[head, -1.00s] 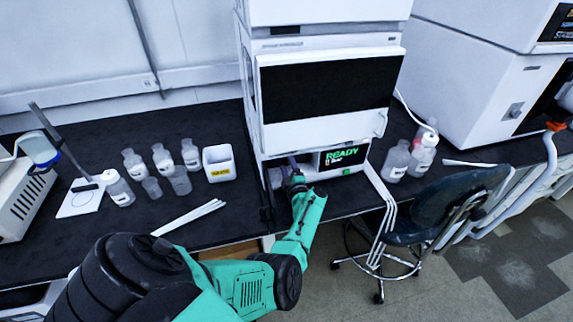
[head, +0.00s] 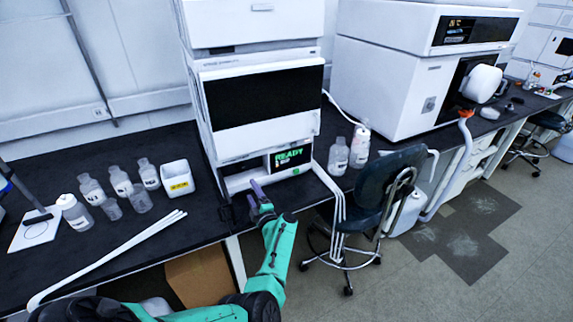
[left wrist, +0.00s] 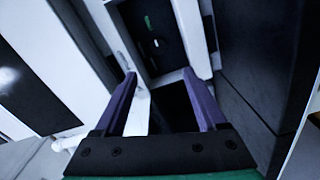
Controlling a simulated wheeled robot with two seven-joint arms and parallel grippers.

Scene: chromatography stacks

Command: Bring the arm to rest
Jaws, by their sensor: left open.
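My left gripper (head: 257,193) is at the end of the green arm, just in front of the lower part of the white chromatography stack (head: 262,110). In the left wrist view its two purple fingers (left wrist: 163,85) are spread apart with nothing between them. They point toward an opening in a white front with a dark recess. The stack's small display (head: 292,156) reads READY in green. My right gripper does not show in either view.
Several clear bottles (head: 120,182) and a white box with a yellow label (head: 177,179) stand on the black bench, left of the stack. White tubes (head: 110,255) lie in front of them. Two bottles (head: 349,150) stand right of the stack. A dark chair (head: 385,188) stands close by.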

